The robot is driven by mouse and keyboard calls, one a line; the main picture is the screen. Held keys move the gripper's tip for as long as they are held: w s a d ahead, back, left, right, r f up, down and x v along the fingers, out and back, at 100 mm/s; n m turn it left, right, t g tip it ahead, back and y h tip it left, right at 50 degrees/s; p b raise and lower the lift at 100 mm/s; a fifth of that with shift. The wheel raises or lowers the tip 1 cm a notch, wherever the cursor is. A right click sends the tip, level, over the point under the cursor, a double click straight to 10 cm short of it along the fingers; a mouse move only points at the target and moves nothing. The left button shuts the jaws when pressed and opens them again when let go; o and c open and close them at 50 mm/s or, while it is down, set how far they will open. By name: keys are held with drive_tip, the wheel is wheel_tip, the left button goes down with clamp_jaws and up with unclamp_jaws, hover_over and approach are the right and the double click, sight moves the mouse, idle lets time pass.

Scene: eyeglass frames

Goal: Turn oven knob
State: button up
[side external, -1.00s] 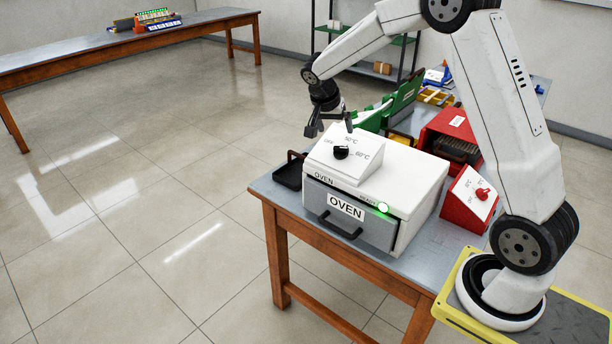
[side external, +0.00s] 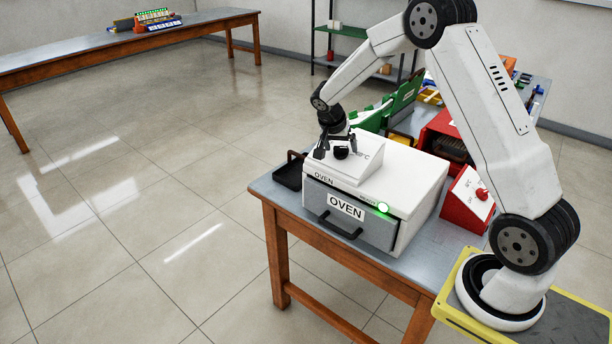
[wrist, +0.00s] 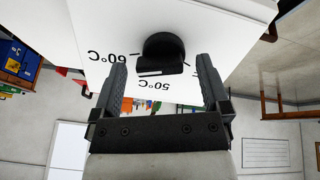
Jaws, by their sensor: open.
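The white oven (side external: 415,185) stands on the table with a sloped white control panel (side external: 330,168) on top. Its round black knob (side external: 341,153) sits on that panel. In the wrist view the knob (wrist: 163,47) lies between and slightly beyond my fingertips, with the 60°C and 50°C marks beside it. My gripper (side external: 337,151) is open at the panel, one finger on each side of the knob. The wrist view shows a gap between each finger of the gripper (wrist: 161,68) and the knob.
A red box (side external: 467,199) with a red knob stands right of the oven. A black tray (side external: 289,172) lies at the oven's left. Green parts (side external: 400,102) and a red rack (side external: 440,135) stand behind. The floor in front is clear.

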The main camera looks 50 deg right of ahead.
drive_tip(key=c, duration=1.3)
